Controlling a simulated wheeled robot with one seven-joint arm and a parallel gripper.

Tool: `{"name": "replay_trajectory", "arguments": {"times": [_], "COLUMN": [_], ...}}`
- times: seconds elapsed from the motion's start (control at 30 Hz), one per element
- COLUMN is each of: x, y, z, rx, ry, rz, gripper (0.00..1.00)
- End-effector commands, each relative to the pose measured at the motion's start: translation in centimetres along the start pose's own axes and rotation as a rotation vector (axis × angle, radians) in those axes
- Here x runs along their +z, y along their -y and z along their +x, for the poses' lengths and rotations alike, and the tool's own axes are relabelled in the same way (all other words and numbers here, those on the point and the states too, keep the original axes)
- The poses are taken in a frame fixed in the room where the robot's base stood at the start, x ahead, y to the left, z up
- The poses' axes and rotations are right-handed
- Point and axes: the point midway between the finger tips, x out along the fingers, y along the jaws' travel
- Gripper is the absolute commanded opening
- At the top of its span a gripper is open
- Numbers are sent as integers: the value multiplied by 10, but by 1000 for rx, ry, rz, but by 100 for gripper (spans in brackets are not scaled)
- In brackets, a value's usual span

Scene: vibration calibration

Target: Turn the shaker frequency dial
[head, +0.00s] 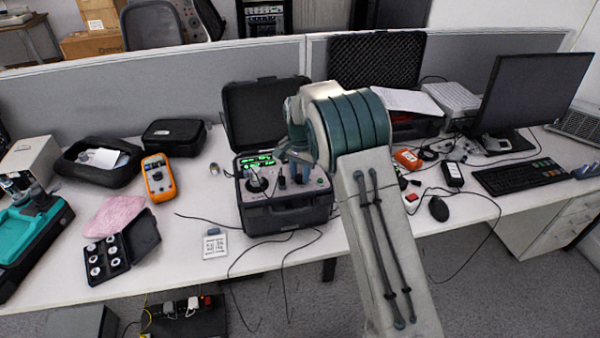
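The shaker unit (290,219) is an open black case on the desk. Its grey panel carries lit green displays (258,161), a round sensor mount with a cable at left, and small dark knobs (281,182). Which knob is the frequency dial is too small to tell. My arm reaches in from the lower right, and my gripper (291,156) points down over the right half of the panel. It hides part of the panel and displays. Whether its fingers touch a knob, or are open or shut, cannot be made out.
The raised case lid (262,108) stands behind the panel, close to my gripper. An orange multimeter (158,178), black pouches and an open box of discs (108,256) lie at left. A monitor (532,97) and keyboard (521,176) stand at right. Loose cables cross the desk.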

Motion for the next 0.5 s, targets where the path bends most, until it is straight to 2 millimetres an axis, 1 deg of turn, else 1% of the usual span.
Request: {"name": "replay_trajectory", "arguments": {"times": [0.27,0.5], "x": [0,0], "y": [0,0], "z": [0,1], "rx": [-1,-2], "ry": [1,1], "rz": [-51,-203], "gripper": [4,4]}}
